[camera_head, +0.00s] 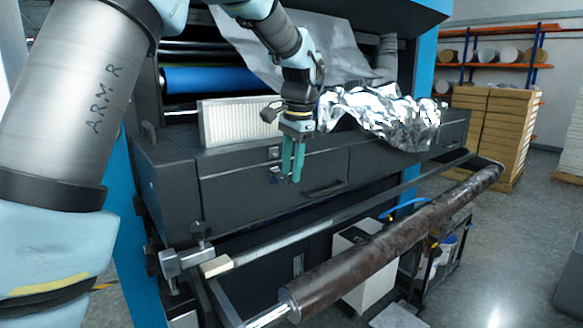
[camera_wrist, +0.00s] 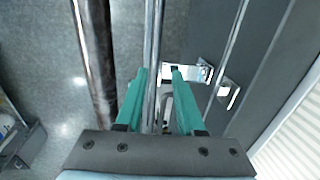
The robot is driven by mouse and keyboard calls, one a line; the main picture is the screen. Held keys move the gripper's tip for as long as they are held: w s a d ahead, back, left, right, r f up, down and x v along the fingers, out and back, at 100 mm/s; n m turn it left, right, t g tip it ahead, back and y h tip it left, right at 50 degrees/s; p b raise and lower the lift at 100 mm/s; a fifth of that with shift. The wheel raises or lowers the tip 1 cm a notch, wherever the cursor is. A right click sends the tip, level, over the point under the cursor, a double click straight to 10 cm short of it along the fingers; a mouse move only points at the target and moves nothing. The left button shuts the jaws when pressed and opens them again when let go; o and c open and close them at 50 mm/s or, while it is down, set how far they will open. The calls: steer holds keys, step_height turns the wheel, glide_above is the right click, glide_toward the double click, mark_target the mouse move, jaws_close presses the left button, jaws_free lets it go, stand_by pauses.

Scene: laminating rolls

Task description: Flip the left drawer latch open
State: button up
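The left drawer (camera_head: 235,195) is a dark grey front panel on the machine and looks closed. Its small metal latch has an upper piece (camera_head: 274,153) and a lower piece (camera_head: 276,170), just left of my gripper. In the wrist view the latch pieces show as bright metal brackets (camera_wrist: 204,72) and (camera_wrist: 229,93), beside the right finger's tip. My gripper (camera_head: 292,180) points down in front of the drawer, its two teal fingers apart with nothing held. The gripper also shows in the wrist view (camera_wrist: 158,73). Contact with the latch cannot be told.
A drawer handle (camera_head: 324,188) lies right of my gripper. A long brown roll (camera_head: 400,232) and a metal bar (camera_head: 330,225) run in front of the machine. Crumpled silver foil (camera_head: 385,112) and a white ribbed filter panel (camera_head: 235,120) sit above the drawers.

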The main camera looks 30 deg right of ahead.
steer(key=shift+r, duration=0.1)
step_height(320, 180, up, 11)
steer(key=s+b, duration=0.1)
steer(key=b, duration=0.1)
steer(key=shift+s+d+f+b, duration=0.15)
steer(key=shift+s+f+b, duration=0.05)
steer(key=shift+s+b, duration=0.15)
